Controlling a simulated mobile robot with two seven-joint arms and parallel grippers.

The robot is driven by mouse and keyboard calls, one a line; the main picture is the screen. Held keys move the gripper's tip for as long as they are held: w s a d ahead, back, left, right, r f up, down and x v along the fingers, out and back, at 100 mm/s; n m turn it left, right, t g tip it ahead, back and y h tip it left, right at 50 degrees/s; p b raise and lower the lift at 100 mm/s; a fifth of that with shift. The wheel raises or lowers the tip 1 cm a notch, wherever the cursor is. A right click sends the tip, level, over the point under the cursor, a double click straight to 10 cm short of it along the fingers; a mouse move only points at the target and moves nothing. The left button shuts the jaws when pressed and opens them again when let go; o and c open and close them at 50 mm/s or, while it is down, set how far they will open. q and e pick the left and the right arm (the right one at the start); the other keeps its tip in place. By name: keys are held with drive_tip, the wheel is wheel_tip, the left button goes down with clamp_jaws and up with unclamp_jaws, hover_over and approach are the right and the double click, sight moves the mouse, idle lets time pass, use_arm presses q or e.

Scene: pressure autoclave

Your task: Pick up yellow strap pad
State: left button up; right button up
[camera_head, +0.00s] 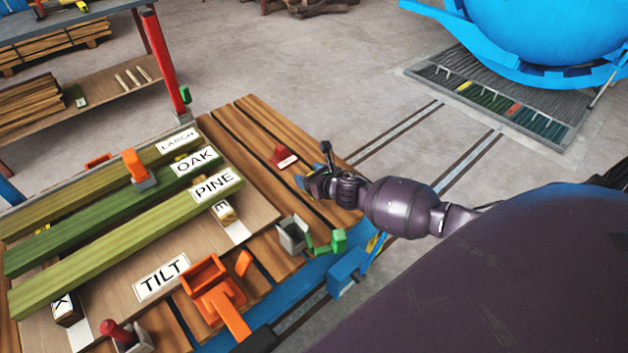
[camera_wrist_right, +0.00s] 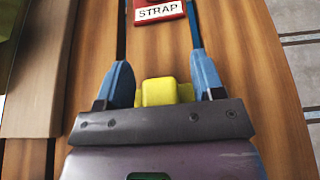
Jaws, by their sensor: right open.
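A yellow block (camera_wrist_right: 165,92), which looks like the yellow strap pad, shows in the right wrist view between the blue fingers of my right gripper (camera_wrist_right: 163,78). Its near part is hidden behind the gripper's dark front plate. In the head view my right gripper (camera_head: 308,184) is low over the right part of the wooden table, and I cannot make out the pad there. A red holder labelled STRAP (camera_wrist_right: 160,12) lies just beyond the fingers, and also shows in the head view (camera_head: 284,157). My left gripper is not in view.
Long beams labelled LARCH, OAK (camera_head: 195,160) and PINE (camera_head: 215,185) lie on the table's left. An orange clamp-like piece (camera_head: 212,285), a grey open box (camera_head: 293,235) and a green piece (camera_head: 328,244) are near the front. Bare planks surround the red holder.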

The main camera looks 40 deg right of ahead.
drive_tip(key=c, duration=1)
drive_tip(key=shift+r, duration=0.15)
